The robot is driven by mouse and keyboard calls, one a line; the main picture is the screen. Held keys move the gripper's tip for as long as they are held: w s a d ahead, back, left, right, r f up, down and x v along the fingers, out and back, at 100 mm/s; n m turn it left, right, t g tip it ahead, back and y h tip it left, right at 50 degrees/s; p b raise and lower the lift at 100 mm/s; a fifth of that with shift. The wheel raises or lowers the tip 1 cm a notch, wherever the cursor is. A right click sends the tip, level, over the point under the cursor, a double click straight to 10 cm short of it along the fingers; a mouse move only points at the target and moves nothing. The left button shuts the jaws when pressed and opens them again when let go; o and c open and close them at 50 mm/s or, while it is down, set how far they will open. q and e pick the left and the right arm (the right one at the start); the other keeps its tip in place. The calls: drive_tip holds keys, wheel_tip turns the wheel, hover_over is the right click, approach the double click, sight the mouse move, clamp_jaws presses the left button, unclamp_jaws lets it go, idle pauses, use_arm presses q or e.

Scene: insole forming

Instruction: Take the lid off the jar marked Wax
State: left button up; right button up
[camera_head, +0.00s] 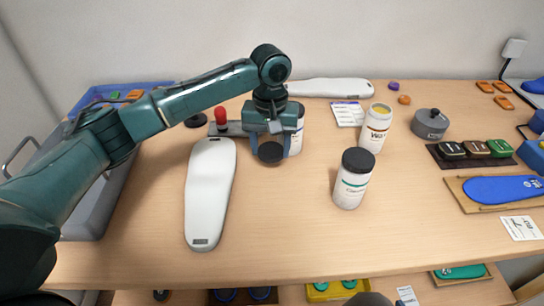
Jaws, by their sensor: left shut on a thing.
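The jar marked Wax (373,132) stands upright on the table, right of centre. Its top is open and yellow contents show inside. My left gripper (270,140) is well to the left of it, pointing down, shut on a round black lid (271,153). The lid is held in front of another white jar (297,132), which my gripper partly hides; I cannot tell whether that jar has a lid. A third white jar (350,188) with a black lid on stands nearer the front. My right gripper is not in view.
A white sole-shaped form (209,195) lies left of the gripper; another (330,88) lies at the back. A grey lidded pot (430,124) and a dark tray of coloured pads (474,153) stand at right. A grey bin (95,205) is at left. The front middle is clear.

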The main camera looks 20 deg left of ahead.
sight(270, 151)
use_arm(q)
wheel_tip(270, 151, down, 4)
drive_tip(key=shift+r, duration=0.1)
drive_tip(key=o, duration=1.1)
drive_tip(key=shift+f, duration=0.2)
